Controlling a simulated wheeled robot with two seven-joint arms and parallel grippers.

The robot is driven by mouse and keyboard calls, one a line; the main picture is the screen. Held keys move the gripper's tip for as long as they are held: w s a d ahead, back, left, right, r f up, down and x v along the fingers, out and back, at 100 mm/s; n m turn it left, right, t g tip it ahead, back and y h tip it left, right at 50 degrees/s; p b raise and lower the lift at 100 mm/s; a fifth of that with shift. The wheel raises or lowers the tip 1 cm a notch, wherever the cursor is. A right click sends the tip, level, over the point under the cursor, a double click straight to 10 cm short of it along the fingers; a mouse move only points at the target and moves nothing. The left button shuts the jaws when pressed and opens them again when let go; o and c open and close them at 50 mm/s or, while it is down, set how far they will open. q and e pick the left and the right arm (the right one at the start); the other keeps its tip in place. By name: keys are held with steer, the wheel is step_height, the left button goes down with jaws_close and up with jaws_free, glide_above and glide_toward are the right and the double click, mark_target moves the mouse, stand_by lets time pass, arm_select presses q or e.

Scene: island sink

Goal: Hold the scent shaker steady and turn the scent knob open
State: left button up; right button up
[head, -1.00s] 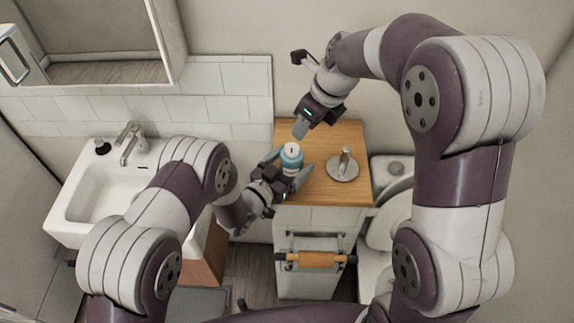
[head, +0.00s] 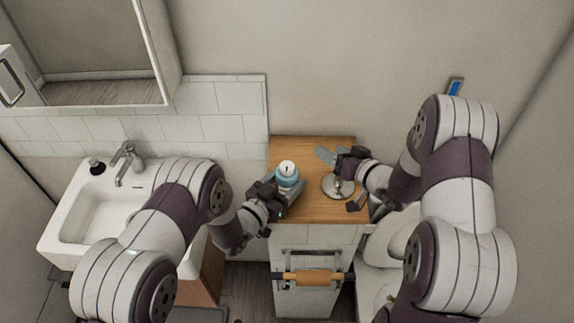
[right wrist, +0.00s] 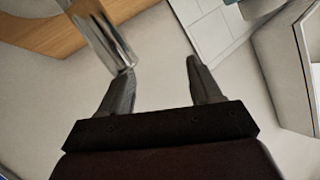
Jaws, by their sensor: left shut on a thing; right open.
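The scent shaker (head: 288,181) is a small blue bottle upright at the left side of the wooden cabinet top. Its white scent knob (head: 287,167) is on top, with a dark mark on it. My left gripper (head: 283,191) is shut on the shaker's body from the front, and its fingers partly hide the lower part. My right gripper (head: 338,178) is open and empty, to the right of the shaker and apart from it, close over the metal stand. Its two fingers also show in the right wrist view (right wrist: 160,78), spread, with a shiny metal post by the left one.
A metal stand (head: 329,186) with a round base is on the wooden cabinet top (head: 310,212), partly hidden by my right gripper. A white sink (head: 110,215) with a tap (head: 127,160) is at the left. A toilet (head: 400,240) is at the right. A wall stands behind.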

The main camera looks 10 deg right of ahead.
mark_target(293, 170)
steer(key=s+a+n+y, duration=0.4)
steer(key=s+n+y, duration=0.2)
steer(key=s+n, duration=0.3)
steer(key=x, duration=0.7)
steer(key=s+a+x, duration=0.1)
steer(key=x, duration=0.3)
steer(key=shift+w+f, duration=0.1)
steer(key=shift+f, duration=0.1)
steer(key=shift+m, duration=0.3)
steer(key=shift+c, duration=0.3)
steer(key=c, duration=0.9)
